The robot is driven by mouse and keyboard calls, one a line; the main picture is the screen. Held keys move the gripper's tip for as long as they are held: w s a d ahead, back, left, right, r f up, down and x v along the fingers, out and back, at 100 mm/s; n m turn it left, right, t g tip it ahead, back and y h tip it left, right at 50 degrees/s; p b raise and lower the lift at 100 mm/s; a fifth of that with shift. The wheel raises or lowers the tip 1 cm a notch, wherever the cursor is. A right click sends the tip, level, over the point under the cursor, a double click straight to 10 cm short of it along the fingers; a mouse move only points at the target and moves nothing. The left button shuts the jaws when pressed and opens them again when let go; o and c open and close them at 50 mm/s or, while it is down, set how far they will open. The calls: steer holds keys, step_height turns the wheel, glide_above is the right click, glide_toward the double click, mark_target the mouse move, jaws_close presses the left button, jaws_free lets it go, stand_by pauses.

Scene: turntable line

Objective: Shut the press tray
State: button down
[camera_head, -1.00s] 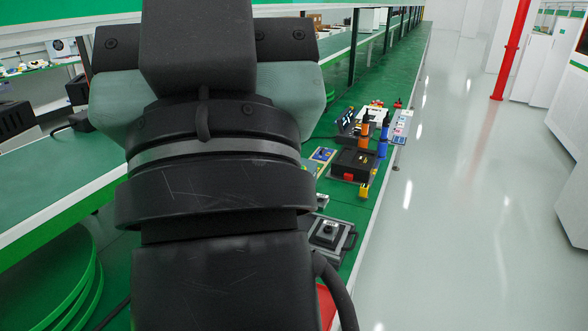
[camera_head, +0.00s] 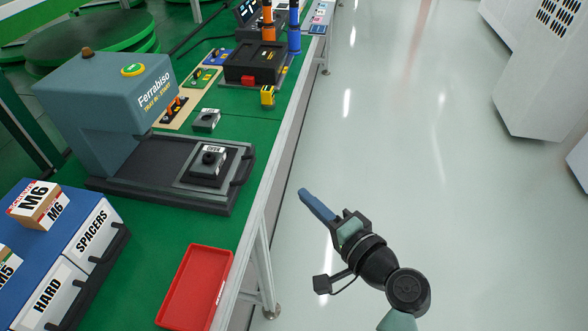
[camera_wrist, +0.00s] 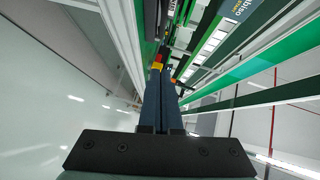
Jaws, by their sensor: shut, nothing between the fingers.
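The press (camera_head: 105,105) stands on the green bench, grey-blue with a yellow-green button on top and a label on its side. Its dark tray (camera_head: 215,172) is slid out to the right from under the press head, toward the bench's edge. The tray carries a dark block with a round black knob (camera_head: 209,158) and has a black handle (camera_head: 243,168) at its outer end. My gripper (camera_head: 303,193) is beyond the bench's front edge, over the floor, apart from the handle. Its blue fingers are together and empty; they also show in the wrist view (camera_wrist: 161,85).
A red tray (camera_head: 195,288) lies at the bench's near edge. A blue bin unit (camera_head: 72,225) with labelled drawers and boxes is at the lower left. A grey block (camera_head: 206,120) and black device (camera_head: 255,62) stand behind the tray.

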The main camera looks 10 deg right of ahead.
mark_target(222, 163)
steer(key=shift+s+a+b+x, duration=0.25)
steer(key=shift+a+x, duration=0.2)
steer(key=shift+x, duration=1.65)
steer(key=shift+s+a+b+x, duration=0.1)
steer(key=shift+s+a+x, duration=0.25)
steer(key=shift+x, duration=1.75)
steer(key=shift+s+a+b+x, duration=0.2)
steer(key=shift+a+x, duration=0.35)
steer(key=shift+x, duration=1.55)
steer(key=shift+f, duration=0.15)
steer(key=a, duration=0.2)
steer(key=w+a, duration=0.1)
steer(key=a, duration=0.2)
steer(key=w+a, duration=0.1)
steer(key=a, duration=0.1)
steer(key=shift+w+a, duration=0.2)
